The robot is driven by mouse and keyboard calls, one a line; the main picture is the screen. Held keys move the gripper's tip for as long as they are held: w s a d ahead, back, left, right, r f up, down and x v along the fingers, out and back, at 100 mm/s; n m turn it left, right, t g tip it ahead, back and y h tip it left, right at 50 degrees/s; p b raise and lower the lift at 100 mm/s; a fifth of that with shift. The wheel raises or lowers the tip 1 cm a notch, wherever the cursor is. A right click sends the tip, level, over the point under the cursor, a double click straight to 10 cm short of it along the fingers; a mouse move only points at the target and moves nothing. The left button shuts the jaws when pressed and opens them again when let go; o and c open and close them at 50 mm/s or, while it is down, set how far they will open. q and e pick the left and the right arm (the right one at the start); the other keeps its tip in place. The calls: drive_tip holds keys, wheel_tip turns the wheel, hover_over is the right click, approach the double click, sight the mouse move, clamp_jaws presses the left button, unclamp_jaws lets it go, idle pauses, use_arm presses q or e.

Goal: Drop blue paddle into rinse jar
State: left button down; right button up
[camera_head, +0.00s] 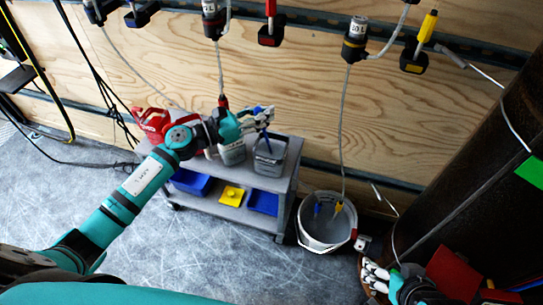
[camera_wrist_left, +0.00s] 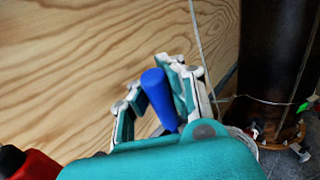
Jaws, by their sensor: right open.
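My left gripper (camera_head: 262,116) is shut on the blue paddle (camera_wrist_left: 158,98), above the cart. In the left wrist view the blue handle stands between the gripper's fingers (camera_wrist_left: 160,95), slightly tilted. In the head view the paddle's lower part reaches down toward an open grey jar (camera_head: 270,160) on the cart top, probably the rinse jar. I cannot tell whether the paddle's tip is inside its rim. My right gripper (camera_head: 376,276) is open and empty at the lower right.
The grey cart (camera_head: 283,185) also carries a pale container (camera_head: 232,153) and a red item (camera_head: 152,122). Blue bins (camera_head: 190,181) and a yellow block (camera_head: 232,195) sit on its lower shelf. A white bucket (camera_head: 322,243) with blue and yellow handles stands right of it. Tools hang above.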

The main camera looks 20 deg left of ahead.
use_arm(q)
drive_tip(key=shift+f, duration=0.1)
use_arm(e)
drive_tip(key=shift+w+a+r, duration=0.15)
drive_tip(key=shift+w, duration=0.15)
use_arm(q)
drive_tip(key=c, duration=1.4)
unclamp_jaws()
drive_tip(key=v, duration=1.2)
drive_tip(key=shift+s, duration=0.1)
